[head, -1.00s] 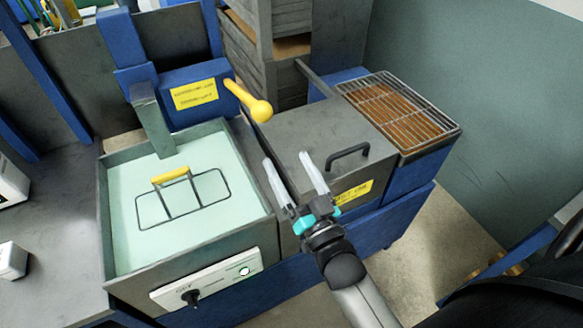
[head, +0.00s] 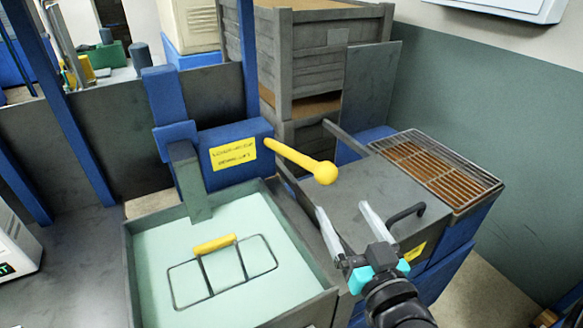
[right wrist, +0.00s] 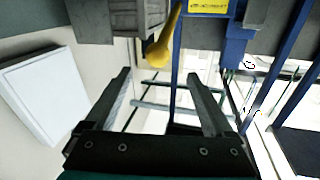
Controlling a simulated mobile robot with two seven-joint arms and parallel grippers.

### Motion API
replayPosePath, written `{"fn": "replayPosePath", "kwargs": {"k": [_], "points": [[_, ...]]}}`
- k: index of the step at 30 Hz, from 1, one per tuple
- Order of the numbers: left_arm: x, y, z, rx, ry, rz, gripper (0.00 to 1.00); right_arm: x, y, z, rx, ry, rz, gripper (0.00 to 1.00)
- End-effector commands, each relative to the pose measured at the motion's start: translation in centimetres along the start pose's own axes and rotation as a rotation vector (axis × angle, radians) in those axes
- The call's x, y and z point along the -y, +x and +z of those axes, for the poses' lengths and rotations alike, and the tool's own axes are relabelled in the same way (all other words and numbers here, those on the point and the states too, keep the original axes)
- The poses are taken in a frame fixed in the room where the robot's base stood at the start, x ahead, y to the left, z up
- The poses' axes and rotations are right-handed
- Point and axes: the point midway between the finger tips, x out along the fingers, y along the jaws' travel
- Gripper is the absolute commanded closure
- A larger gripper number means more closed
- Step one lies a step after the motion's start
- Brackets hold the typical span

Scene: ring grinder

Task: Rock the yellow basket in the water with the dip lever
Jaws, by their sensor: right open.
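The yellow dip lever (head: 298,160) with a ball end sticks out to the right from the blue housing (head: 236,150) behind the tank. The basket (head: 222,272), a dark wire frame with a yellow handle (head: 214,243), sits in the pale green water of the tank (head: 128,262). My right gripper (head: 346,212) is open and empty, just below and to the right of the lever's ball. In the right wrist view the lever (right wrist: 165,40) shows beyond the open fingers (right wrist: 160,90), apart from them. My left gripper is not in view.
A grey lid with a black handle (head: 408,214) lies right of the tank, under my right gripper. A wire grate (head: 440,165) stands farther right. Stacked grey crates (head: 335,70) stand behind. A blue post (head: 248,55) rises behind the lever housing.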

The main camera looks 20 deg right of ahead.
Motion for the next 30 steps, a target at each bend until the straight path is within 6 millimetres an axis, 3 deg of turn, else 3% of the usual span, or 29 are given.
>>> {"fn": "replayPosePath", "kwargs": {"k": [5, 10, 15, 30], "points": [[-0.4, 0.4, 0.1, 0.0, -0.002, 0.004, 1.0, -0.7, -0.5, -0.6, 0.016, -0.022, 0.025, 0.12], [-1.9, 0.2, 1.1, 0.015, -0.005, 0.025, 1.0, -0.7, 0.7, -0.7, 0.014, -0.022, 0.024, 0.12], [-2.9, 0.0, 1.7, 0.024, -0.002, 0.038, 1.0, -0.8, 2.8, -0.7, 0.013, -0.022, 0.024, 0.12], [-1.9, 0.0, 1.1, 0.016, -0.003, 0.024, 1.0, -0.9, 9.9, -0.6, 0.014, -0.021, 0.024, 0.12]]}}
